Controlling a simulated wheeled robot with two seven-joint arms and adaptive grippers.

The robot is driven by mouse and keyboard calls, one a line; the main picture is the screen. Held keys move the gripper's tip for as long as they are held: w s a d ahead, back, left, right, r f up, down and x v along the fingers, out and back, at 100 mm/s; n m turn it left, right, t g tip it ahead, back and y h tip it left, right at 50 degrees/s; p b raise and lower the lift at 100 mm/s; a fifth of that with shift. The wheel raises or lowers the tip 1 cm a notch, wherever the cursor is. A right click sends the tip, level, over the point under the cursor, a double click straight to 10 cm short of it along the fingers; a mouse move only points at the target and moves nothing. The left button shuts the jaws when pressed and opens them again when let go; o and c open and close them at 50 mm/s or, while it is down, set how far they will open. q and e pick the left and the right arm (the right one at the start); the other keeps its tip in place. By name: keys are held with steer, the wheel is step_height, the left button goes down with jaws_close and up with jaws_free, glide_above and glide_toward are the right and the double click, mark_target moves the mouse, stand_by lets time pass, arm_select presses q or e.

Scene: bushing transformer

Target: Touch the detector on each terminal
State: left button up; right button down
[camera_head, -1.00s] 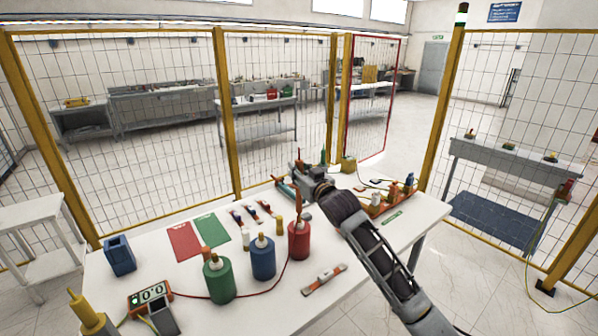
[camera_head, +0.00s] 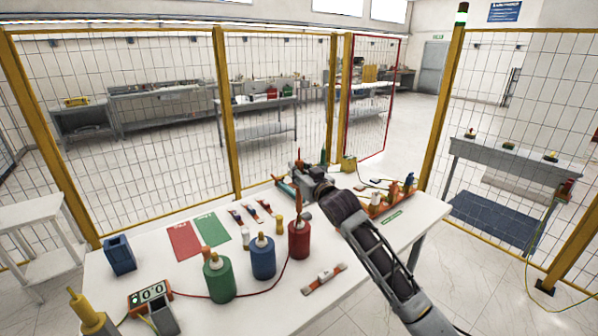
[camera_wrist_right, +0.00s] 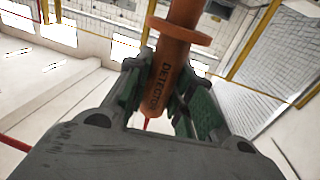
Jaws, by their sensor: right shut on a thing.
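My right gripper (camera_wrist_right: 165,95) is shut on the orange-red detector (camera_wrist_right: 168,75), whose lettering shows in the right wrist view. In the head view the detector (camera_head: 298,207) stands roughly upright at the top of the red bushing (camera_head: 299,242); whether its tip touches the terminal there I cannot tell. The blue bushing (camera_head: 263,262) and the green bushing (camera_head: 219,281) stand to the left, each with a pale terminal on top. My left gripper is not in view.
A meter with a green display (camera_head: 150,296) sits at the table's front left, with a red cable running from it past the bushings. An orange rack (camera_head: 385,206) stands at right. Yellow-framed mesh fencing surrounds the table.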

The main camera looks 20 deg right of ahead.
mark_target(299, 160)
steer(key=shift+r, duration=0.1)
steer(key=shift+r+p, duration=2.3)
steer(key=shift+r, duration=2.7)
